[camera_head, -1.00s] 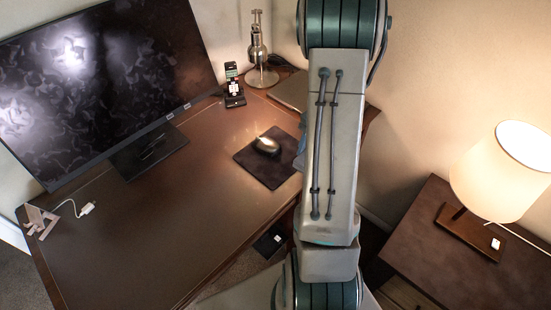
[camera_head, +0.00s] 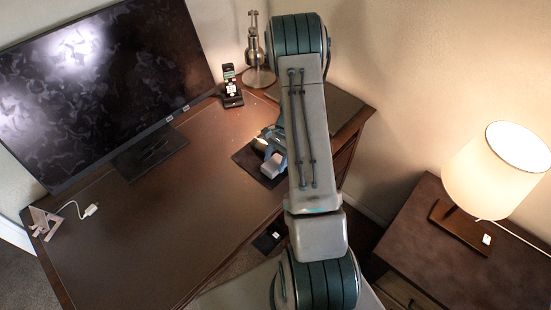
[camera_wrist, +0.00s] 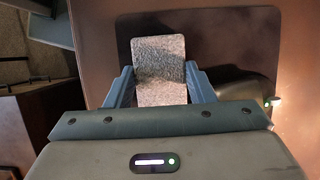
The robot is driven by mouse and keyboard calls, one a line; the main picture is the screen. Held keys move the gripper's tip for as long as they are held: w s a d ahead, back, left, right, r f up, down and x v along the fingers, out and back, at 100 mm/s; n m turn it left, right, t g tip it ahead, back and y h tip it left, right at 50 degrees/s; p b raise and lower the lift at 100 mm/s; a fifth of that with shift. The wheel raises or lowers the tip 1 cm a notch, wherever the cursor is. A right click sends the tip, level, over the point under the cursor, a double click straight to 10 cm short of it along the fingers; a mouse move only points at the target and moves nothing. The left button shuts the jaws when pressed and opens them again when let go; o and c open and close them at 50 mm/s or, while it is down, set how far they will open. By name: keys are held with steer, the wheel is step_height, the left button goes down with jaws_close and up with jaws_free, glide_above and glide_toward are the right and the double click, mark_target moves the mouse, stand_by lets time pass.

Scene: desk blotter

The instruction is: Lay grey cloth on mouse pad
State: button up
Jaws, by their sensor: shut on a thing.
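The grey cloth (camera_wrist: 158,58) is a speckled, folded strip between the two blue fingers of my gripper (camera_wrist: 158,74) in the wrist view. My gripper is shut on it. The dark mouse pad (camera_wrist: 235,38) shows behind and around the cloth. In the head view my gripper is over the mouse pad (camera_head: 247,163), whose right part is hidden by the arm. I cannot tell whether the cloth touches the pad.
A dark mouse (camera_wrist: 245,87) sits on the pad just right of my fingers. The monitor (camera_head: 105,85), a phone on a stand (camera_head: 231,88) and a metal lamp base (camera_head: 258,77) stand behind.

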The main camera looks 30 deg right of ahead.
steer(key=shift+f, duration=0.2)
steer(key=o, duration=0.9)
